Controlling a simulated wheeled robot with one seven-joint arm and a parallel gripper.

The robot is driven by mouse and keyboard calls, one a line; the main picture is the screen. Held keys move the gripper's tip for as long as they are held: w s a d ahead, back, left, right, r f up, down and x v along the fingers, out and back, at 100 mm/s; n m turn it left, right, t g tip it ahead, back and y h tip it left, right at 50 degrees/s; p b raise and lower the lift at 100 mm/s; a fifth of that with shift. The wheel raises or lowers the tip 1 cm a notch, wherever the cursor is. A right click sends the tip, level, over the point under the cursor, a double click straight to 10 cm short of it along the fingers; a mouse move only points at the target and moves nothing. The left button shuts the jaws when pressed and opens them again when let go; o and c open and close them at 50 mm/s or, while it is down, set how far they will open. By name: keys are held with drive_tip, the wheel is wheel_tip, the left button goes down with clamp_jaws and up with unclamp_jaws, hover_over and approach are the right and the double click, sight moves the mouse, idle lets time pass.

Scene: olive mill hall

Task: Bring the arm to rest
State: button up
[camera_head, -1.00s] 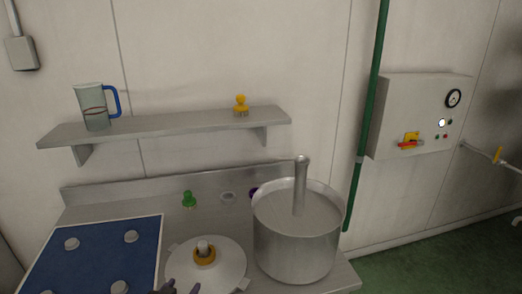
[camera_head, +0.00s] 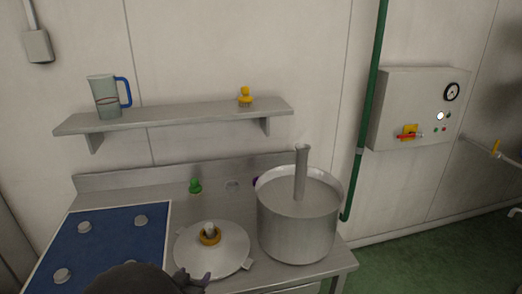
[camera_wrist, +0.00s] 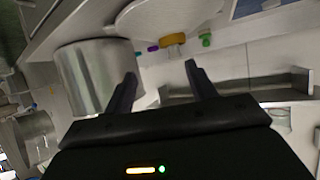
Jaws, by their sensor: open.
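My gripper shows in the wrist view (camera_wrist: 160,82) with its two dark fingers apart and nothing between them. In the head view, part of my dark arm and gripper (camera_head: 192,281) shows at the bottom edge, in front of the steel counter. The gripper is near the round lid (camera_head: 232,250) with its yellow-ringed knob; I cannot tell the exact gap. The large steel pot (camera_head: 298,228) stands to the right, with a steel cylinder upright in it. The wrist picture is tilted, with the pot (camera_wrist: 85,80) at its left.
A blue panel with several knobs (camera_head: 105,245) lies at the counter's left. A shelf (camera_head: 180,118) above holds a blue-handled jug (camera_head: 104,98) and a yellow brush (camera_head: 245,98). A green object (camera_head: 195,186) stands behind the lid. A control box (camera_head: 420,110) and green pipe (camera_head: 368,110) are at right.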

drive_tip(key=w+d+r+g+y, duration=0.1)
drive_tip(key=d+g, duration=0.1)
drive_tip(key=d, duration=0.5)
drive_tip(key=w+d+r+g+y, duration=0.2)
drive_tip(key=d+g, duration=0.1)
drive_tip(key=d, duration=0.4)
drive_tip(key=s+d+r+n+g, duration=0.1)
drive_tip(key=s+d+g, duration=0.1)
drive_tip(key=s+d, duration=0.5)
drive_tip(key=s+d+r+g+h, duration=0.1)
drive_tip(key=s+d+r+g, duration=0.1)
drive_tip(key=s+d, duration=0.6)
drive_tip(key=d, duration=0.4)
drive_tip(key=shift+d+n+g, duration=0.4)
